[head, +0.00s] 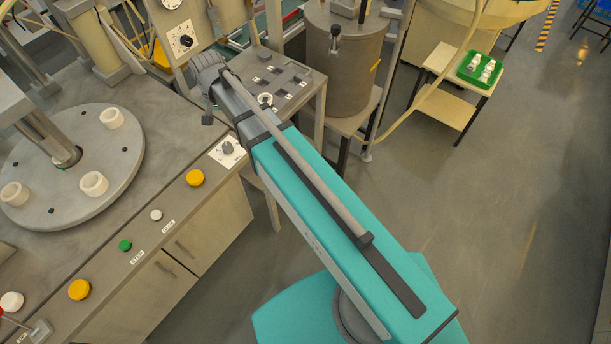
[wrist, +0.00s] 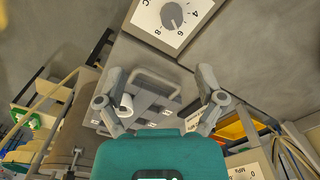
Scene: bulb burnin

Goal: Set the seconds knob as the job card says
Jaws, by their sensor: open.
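A grey knob on a white scale plate (head: 222,160) sits at the front edge of the bench. In the wrist view a grey pointer knob (wrist: 172,15) on a plate with 4, 6, 8 and a letter C lies at the top, beyond my fingertips. A second, black knob (head: 186,41) is on a grey upright box at the back. I cannot read which knob is for seconds, and I cannot make out a job card. My gripper (wrist: 160,75) is open and empty, its fingers apart from the knob; in the head view my arm partly hides it.
A grey slotted tray (head: 290,78) with a white ring stands beyond my wrist. Yellow (head: 195,178), white (head: 156,215) and green (head: 125,245) buttons line the bench edge. A round turntable (head: 110,165) with white cups is left. A grey tank (head: 345,70) stands behind.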

